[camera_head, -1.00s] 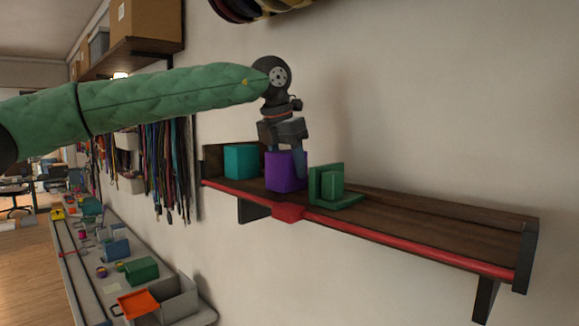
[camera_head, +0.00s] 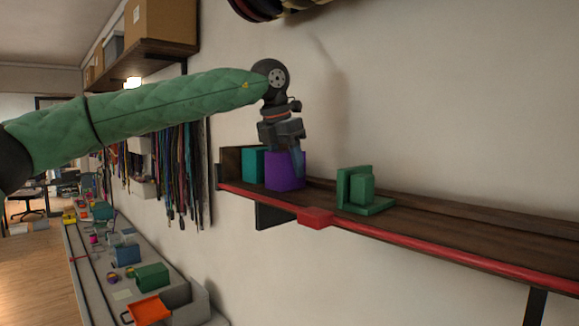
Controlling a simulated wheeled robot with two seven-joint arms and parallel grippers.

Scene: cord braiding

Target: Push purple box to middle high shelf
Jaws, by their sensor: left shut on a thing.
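The purple box (camera_head: 284,172) stands upright on the brown wall shelf (camera_head: 420,222), near its left end. My left gripper (camera_head: 286,155) points down from above and is shut on the purple box, its fingers reaching the box's top and right side. A teal box (camera_head: 253,164) stands just left of the purple box and is partly hidden by it. A green stepped block (camera_head: 360,190) stands to the right, with a gap of bare shelf between. My right gripper is not in view.
A red bar with a red block (camera_head: 315,218) runs along the shelf's front edge. Cords (camera_head: 182,170) hang on the wall at left. Below stands a long bench (camera_head: 110,285) with small boxes. Bare shelf lies right of the green block.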

